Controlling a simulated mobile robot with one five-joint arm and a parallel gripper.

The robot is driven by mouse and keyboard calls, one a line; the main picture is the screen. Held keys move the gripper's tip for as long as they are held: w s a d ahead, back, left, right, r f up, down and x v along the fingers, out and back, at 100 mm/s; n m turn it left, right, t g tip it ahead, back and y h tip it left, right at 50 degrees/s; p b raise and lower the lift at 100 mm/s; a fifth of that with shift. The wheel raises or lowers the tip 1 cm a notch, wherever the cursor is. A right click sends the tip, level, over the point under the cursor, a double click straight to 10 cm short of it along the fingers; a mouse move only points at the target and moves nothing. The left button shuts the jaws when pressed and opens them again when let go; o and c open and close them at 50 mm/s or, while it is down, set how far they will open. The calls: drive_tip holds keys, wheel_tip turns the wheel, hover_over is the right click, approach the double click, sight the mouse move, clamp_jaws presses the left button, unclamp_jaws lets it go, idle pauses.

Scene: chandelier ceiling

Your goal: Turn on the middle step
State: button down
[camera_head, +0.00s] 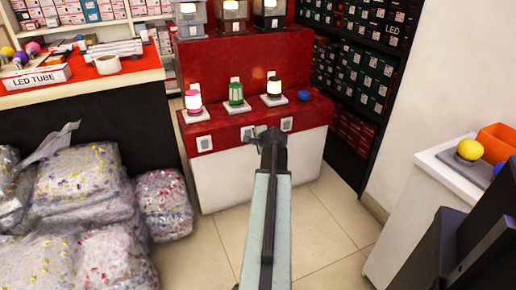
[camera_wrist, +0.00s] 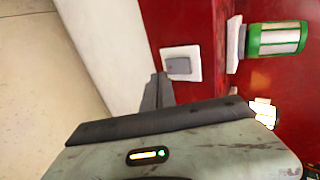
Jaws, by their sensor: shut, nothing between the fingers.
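Three small lanterns stand on white bases on the red step: a pink one (camera_head: 193,101) at left, a green one (camera_head: 236,93) in the middle and a black one (camera_head: 274,88) at right. The pink and black ones glow; the green one looks unlit. My gripper (camera_head: 264,132) is shut and empty, close to the middle switch. The wrist view, turned sideways, shows the middle switch (camera_wrist: 180,66) just beyond my fingertips (camera_wrist: 157,85) and the green lantern (camera_wrist: 280,40). Contact cannot be told.
Lit lanterns (camera_head: 232,9) stand on the upper red step. Wrapped bags (camera_head: 85,175) fill the left floor. A dark shelf of boxes (camera_head: 355,60) is behind at right, and a white counter (camera_head: 440,160) stands at right. Tiled floor (camera_head: 335,215) is clear between.

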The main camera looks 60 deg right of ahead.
sight(248, 135)
drive_tip(key=shift+w+d, duration=0.5)
drive_tip(key=shift+w, duration=0.2)
drive_tip(key=shift+w+d, duration=0.5)
drive_tip(key=shift+w, duration=0.2)
drive_tip(key=shift+w+d+f, duration=0.1)
drive_tip(key=shift+w+r+p, duration=0.1)
drive_tip(key=shift+r+p, duration=0.65)
drive_tip(key=shift+r, duration=0.1)
